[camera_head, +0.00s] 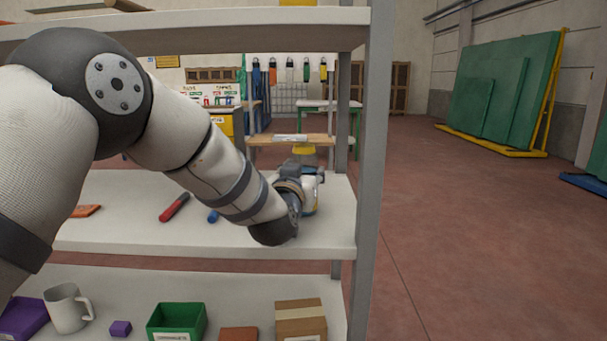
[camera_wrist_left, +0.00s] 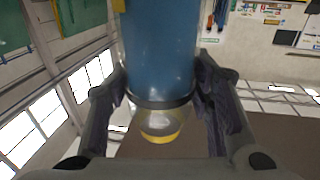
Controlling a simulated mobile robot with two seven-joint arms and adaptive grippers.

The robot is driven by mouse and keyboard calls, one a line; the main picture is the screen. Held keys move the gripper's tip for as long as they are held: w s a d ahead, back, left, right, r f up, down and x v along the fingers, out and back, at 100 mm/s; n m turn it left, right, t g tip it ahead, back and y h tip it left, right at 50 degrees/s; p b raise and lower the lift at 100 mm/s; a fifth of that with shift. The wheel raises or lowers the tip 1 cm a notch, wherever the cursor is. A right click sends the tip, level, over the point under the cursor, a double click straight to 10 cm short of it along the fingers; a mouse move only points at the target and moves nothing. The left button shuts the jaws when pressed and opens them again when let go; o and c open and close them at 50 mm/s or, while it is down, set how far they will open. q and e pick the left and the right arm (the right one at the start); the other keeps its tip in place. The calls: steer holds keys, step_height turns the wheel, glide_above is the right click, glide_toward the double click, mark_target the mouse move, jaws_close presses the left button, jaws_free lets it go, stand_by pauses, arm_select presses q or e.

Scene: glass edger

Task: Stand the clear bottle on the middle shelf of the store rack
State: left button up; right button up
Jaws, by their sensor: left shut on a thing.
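My left gripper (camera_head: 305,178) reaches over the middle shelf (camera_head: 110,232) of the store rack, near its right end. In the left wrist view its two fingers (camera_wrist_left: 160,92) are shut on the clear bottle (camera_wrist_left: 157,50), one on each side. The bottle has a blue body, a dark ring and a clear end with yellow. In the head view the bottle (camera_head: 311,201) is mostly hidden behind my gripper and wrist. I cannot tell whether its base touches the shelf. My right gripper is not in view.
A red tool (camera_head: 174,208), a small blue item (camera_head: 213,216) and an orange item (camera_head: 86,211) lie on the middle shelf. The rack's post (camera_head: 372,170) stands right of my gripper. The upper shelf (camera_head: 200,27) is overhead. The lower shelf holds a mug (camera_head: 66,308) and bins.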

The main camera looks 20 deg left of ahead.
arm_select(q)
steer(key=shift+r, duration=0.1)
steer(key=o, duration=1.5)
steer(key=shift+s+r, duration=0.15)
steer(key=shift+s, duration=0.25)
steer(key=s, duration=0.3)
steer(key=s+p, duration=0.1)
steer(key=s, duration=0.3)
steer(key=s+d+p, duration=0.1)
steer(key=s, duration=0.2)
steer(key=shift+s+r, duration=0.1)
steer(key=shift+s, duration=0.25)
steer(key=shift+s+d, duration=0.1)
steer(key=shift+s, duration=0.15)
steer(key=shift+f, duration=0.25)
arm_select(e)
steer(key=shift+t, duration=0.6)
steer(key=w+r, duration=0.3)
